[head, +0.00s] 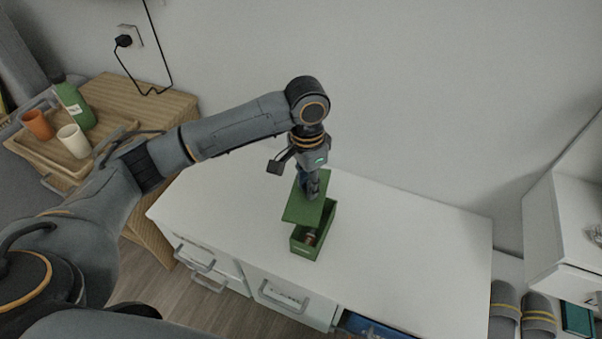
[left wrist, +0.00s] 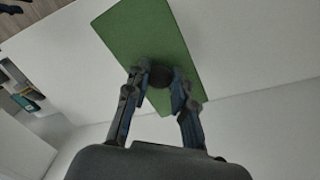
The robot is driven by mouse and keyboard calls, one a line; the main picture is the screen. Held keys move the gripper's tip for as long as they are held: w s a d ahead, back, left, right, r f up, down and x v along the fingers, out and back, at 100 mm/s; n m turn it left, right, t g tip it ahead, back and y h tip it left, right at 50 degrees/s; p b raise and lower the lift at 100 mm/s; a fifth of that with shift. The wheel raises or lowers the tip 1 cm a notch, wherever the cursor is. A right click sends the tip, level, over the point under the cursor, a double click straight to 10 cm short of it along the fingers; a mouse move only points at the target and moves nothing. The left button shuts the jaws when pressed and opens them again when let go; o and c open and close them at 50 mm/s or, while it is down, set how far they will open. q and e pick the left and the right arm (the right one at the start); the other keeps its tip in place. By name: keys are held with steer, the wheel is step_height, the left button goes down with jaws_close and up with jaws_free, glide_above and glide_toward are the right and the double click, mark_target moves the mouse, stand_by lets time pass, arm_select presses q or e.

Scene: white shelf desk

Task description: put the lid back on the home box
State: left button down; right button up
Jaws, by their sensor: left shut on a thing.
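The green lid (head: 298,208) is a flat rectangular panel, held above the white desk. My left gripper (head: 311,192) is shut on the dark knob of the lid. In the left wrist view the lid (left wrist: 150,35) spreads beyond the fingertips (left wrist: 160,82), which close around the round knob. The green home box (head: 306,250) stands on the desk, partly under the lid and toward the front. Its open front part shows a small brownish item (head: 310,238) inside. The lid hides the box's left and rear parts.
The white desk top (head: 400,240) is clear to the right of the box. A wooden tray (head: 50,150) with cups and a green bottle (head: 75,105) stands at the far left. Slippers (head: 522,312) lie on a shelf at the lower right.

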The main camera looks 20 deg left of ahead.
steer(key=s+f+p, duration=0.3)
steer(key=s+f, duration=0.3)
steer(key=f, duration=0.5)
arm_select(q)
step_height(320, 180, down, 12)
steer(key=w+d+m+b, duration=0.1)
steer(key=w+m+b, duration=0.1)
steer(key=m+b, duration=0.3)
steer(key=shift+d+m+b, duration=0.2)
steer(key=shift+m+b, duration=0.15)
steer(key=shift+m, duration=1.15)
arm_select(e)
steer(key=w+r, duration=0.3)
steer(key=r, duration=0.6)
steer(key=w+r, duration=0.3)
steer(key=r, duration=0.7)
steer(key=shift+w+d, duration=0.1)
steer(key=shift+f, duration=0.1)
steer(key=shift+f, duration=0.45)
